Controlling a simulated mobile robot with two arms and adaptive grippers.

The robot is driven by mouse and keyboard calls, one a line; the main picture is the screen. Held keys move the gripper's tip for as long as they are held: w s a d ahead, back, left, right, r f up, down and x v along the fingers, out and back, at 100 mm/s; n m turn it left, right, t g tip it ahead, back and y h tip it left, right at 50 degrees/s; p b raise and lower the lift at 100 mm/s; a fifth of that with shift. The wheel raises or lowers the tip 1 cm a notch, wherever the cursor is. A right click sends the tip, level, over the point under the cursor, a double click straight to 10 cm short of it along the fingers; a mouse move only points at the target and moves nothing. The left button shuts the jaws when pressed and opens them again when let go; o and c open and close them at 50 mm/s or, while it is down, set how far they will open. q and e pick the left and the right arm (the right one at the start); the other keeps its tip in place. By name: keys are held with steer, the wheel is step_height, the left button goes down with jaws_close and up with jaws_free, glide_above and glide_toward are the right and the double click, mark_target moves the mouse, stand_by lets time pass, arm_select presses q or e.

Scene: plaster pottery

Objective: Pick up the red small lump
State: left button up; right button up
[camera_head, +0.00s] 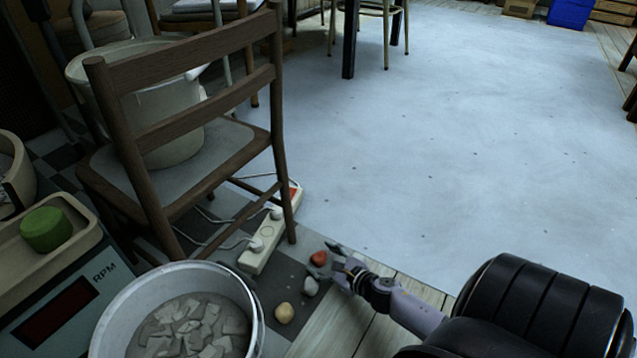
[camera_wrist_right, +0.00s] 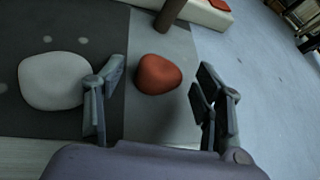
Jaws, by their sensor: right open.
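The red small lump (camera_head: 318,258) lies on the tiled floor near the foot of the chair. In the right wrist view the red lump (camera_wrist_right: 158,74) shows between and beyond the two fingers. My right gripper (camera_head: 341,265) is open and empty, just right of the red lump in the head view; its open fingers also show in the right wrist view (camera_wrist_right: 156,100). A grey-white lump (camera_head: 310,286) lies just below the red one and shows left of the fingers in the right wrist view (camera_wrist_right: 55,81). A yellowish lump (camera_head: 284,312) lies further down-left. My left gripper is not in view.
A wooden chair (camera_head: 181,125) holding a large pot (camera_head: 165,120) stands at the left, its leg close to the red lump. A power strip (camera_head: 262,247) lies beside it. A bucket of grey pieces (camera_head: 255,335) is at lower left. Pale floor (camera_head: 450,150) to the right is clear.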

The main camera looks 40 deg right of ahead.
steer(key=shift+w, duration=0.15)
steer(key=shift+c, duration=0.6)
steer(key=c, duration=1.2)
steer(key=shift+o, duration=0.2)
